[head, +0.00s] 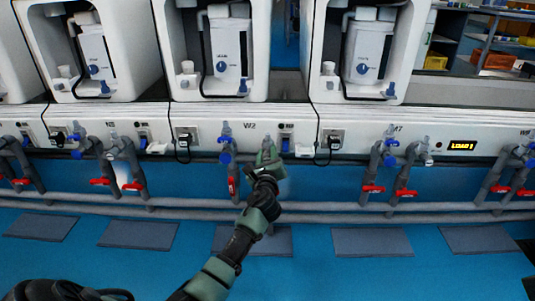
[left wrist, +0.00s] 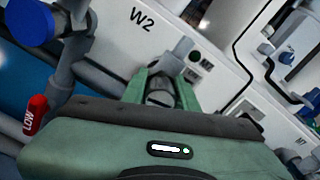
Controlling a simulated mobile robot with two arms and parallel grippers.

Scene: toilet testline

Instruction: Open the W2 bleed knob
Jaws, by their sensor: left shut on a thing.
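The W2 label (head: 249,125) is on the white panel in the middle; it also shows large in the left wrist view (left wrist: 142,19). My left gripper (head: 268,152) reaches up to the pipe just right of and below this label. In the left wrist view, my left gripper (left wrist: 162,85) has its two green fingers on either side of a grey round fitting (left wrist: 160,90), apparently the bleed knob, and is shut on it. The fingers hide its sides. In the head view the gripper covers the knob. My right gripper is not in view.
A blue knob (head: 225,158) and red LOW handle (head: 232,186) are on the pipe just left of my gripper. Pipes with red handles stand at neighbouring stations, including A7 (head: 373,189). Dark mats (head: 372,242) lie on the open blue floor.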

